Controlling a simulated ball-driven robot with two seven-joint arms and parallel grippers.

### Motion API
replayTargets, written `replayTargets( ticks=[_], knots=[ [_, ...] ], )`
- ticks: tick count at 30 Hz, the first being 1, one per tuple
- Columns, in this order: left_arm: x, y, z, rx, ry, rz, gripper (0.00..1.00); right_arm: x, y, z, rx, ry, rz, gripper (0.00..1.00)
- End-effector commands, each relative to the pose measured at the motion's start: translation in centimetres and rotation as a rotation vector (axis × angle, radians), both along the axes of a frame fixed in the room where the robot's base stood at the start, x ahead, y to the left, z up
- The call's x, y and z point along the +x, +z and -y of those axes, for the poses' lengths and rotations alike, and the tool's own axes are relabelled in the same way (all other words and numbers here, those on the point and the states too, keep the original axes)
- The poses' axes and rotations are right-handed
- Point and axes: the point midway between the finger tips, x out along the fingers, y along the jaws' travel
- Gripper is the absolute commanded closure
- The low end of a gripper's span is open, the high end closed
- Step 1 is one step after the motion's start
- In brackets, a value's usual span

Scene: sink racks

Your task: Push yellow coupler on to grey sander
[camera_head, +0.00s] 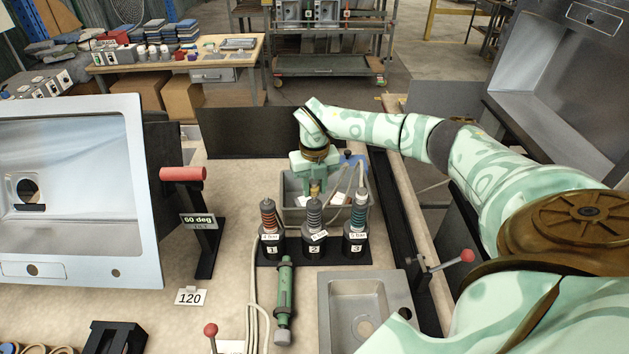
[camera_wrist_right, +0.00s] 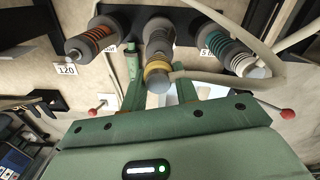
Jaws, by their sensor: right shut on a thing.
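Three upright coiled tools stand in numbered black holders. I take the middle one, with grey coils (camera_head: 314,214) in holder 2, as the grey sander; it also shows in the right wrist view (camera_wrist_right: 159,38). The small yellow coupler (camera_head: 315,188) is at its upper end, and shows as a yellow ring (camera_wrist_right: 157,71) in the wrist view. My right gripper (camera_head: 315,178) points down from above and is shut on the coupler, its fingers on either side. I cannot tell how far the coupler sits on the sander. My left gripper is not in view.
A red-coiled tool (camera_head: 269,216) stands left and a teal-coiled tool (camera_head: 358,214) right, close by. A grey bin (camera_head: 290,190) lies behind them, with pale hoses at the right. A green tool (camera_head: 284,300) and a sink (camera_head: 345,290) are in front.

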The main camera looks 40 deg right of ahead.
Motion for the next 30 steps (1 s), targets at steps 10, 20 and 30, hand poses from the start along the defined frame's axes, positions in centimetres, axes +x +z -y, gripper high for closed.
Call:
replayTargets(
  ticks=[10, 20, 30],
  knots=[
    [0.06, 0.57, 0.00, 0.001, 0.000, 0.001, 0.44, -0.08, 0.18, -0.04, -0.003, 0.069, 0.001, 0.97],
    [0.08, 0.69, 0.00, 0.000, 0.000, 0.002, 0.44, -0.17, 0.02, -0.06, -0.004, 0.114, -0.001, 0.97],
    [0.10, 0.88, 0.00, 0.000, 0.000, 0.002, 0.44, -0.20, 0.08, -0.05, -0.004, 0.115, -0.001, 0.97]
  ],
)
